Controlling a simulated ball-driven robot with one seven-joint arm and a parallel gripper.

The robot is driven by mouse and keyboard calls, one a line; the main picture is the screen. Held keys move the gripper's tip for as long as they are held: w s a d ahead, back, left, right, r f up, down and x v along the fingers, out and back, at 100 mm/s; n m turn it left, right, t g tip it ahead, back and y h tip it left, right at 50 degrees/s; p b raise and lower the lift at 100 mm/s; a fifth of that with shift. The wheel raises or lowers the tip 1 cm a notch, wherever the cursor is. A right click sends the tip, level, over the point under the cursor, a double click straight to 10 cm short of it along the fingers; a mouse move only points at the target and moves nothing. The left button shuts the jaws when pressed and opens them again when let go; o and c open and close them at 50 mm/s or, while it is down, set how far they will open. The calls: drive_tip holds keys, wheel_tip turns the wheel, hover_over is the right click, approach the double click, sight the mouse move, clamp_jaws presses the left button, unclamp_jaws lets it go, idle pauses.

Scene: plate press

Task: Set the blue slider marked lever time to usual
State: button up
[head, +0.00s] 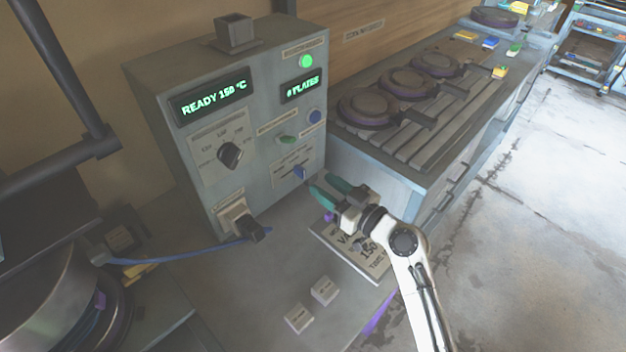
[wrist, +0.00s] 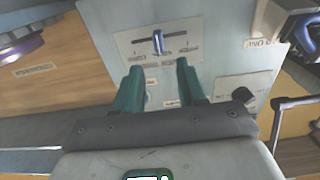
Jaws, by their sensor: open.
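The blue slider (head: 300,172) sits low on the right part of the press's front panel (head: 262,172), on a light label plate. In the wrist view the slider (wrist: 158,41) stands near the middle of its dark slot, with small marks around it too blurred to read. My gripper (head: 320,184) has two teal fingers, spread apart and empty. It is in front of the panel, just right of the slider in the head view. In the wrist view my gripper (wrist: 159,66) points at the panel, with the slider between and beyond the fingertips, apart from them.
Round dark plates (head: 368,107) stand on the right bench. A sign (head: 352,250) lies below my gripper.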

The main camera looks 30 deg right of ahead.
drive_tip(key=v, duration=0.4)
drive_tip(key=shift+b, duration=0.35)
